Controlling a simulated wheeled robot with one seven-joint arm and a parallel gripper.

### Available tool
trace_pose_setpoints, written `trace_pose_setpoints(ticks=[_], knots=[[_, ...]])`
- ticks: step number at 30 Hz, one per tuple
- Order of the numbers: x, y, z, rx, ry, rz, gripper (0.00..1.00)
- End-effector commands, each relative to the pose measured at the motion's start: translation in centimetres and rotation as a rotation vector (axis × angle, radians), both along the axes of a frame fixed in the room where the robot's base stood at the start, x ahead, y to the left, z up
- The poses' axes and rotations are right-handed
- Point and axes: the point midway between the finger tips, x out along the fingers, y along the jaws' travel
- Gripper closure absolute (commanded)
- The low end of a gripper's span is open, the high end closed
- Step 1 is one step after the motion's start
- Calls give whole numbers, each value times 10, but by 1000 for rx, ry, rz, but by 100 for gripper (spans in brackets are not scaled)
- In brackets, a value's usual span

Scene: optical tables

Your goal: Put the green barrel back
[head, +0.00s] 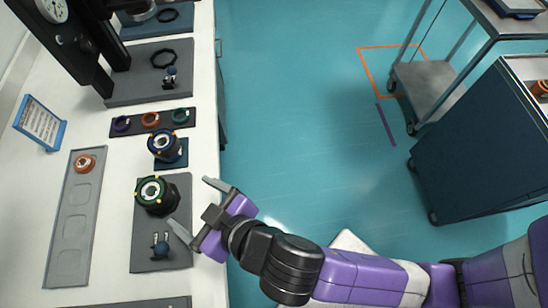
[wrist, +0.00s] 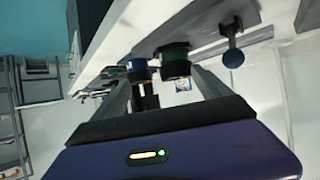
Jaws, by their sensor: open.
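The green barrel (head: 156,195), a dark cylinder with a green ring on top, stands upright on a grey plate (head: 146,228) on the white table. My gripper (head: 189,202) is open and empty, to the right of the green barrel, with its fingers pointing toward it at the table's edge. No contact between them shows. In the wrist view the green barrel (wrist: 175,62) shows beyond and between the open fingers (wrist: 162,88). The blue barrel (head: 167,148) stands just behind it on a small blue plate and also shows in the wrist view (wrist: 138,70).
A blue-knobbed clamp (head: 160,246) stands on the grey plate in front of the green barrel. A dark strip (head: 136,124) holds purple, orange and green rings. A grey tray (head: 70,255) with empty recesses and an orange ring lies left. A blue cabinet (head: 470,150) stands right.

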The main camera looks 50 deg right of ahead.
Motion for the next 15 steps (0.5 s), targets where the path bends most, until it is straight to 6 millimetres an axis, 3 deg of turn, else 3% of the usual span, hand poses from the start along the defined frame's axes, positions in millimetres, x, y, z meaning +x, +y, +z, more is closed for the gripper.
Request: trace_pose_setpoints(ticks=[1, 3, 7, 15], knots=[[-13, -19, -13, -8, 9, 5, 13], [-30, -38, -22, -5, 0, 22, 13], [-65, -70, -30, 9, -22, 30, 13], [-144, -127, -9, 46, -109, -45, 13]])
